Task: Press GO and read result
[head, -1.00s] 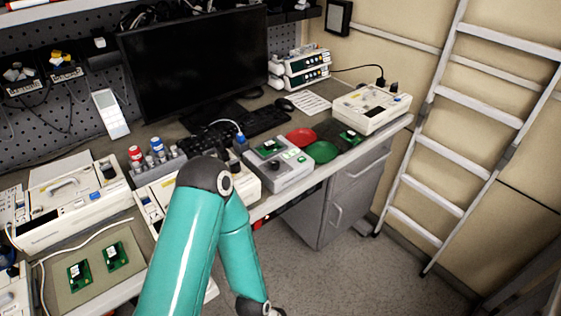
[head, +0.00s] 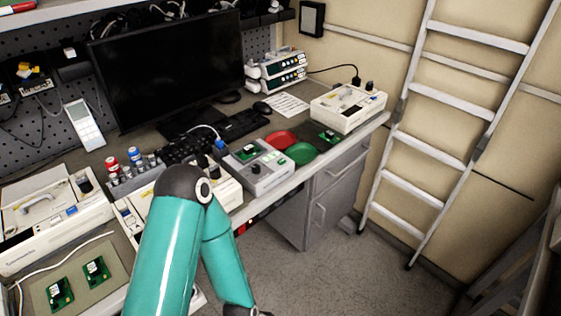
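A grey test box (head: 272,185) stands near the front edge of the bench, with a dark round knob and a small green-lit spot on top. A green circuit board (head: 249,154) sits on the box's rear left part. I cannot read any result or a GO label at this size. A red dish (head: 281,138) and a green dish (head: 300,153) lie to the box's right. Another green board (head: 328,136) lies beyond them on a dark patch. One teal arm of mine rises in front of the bench and bends down out of frame. Neither gripper is in view.
Two more boards lie on a mat (head: 110,252) at lower left. White pump units stand at left and at right (head: 349,106). A monitor (head: 165,68), keyboard, mouse and paper sheet fill the back. A ladder (head: 428,145) leans right. Floor before the drawers is clear.

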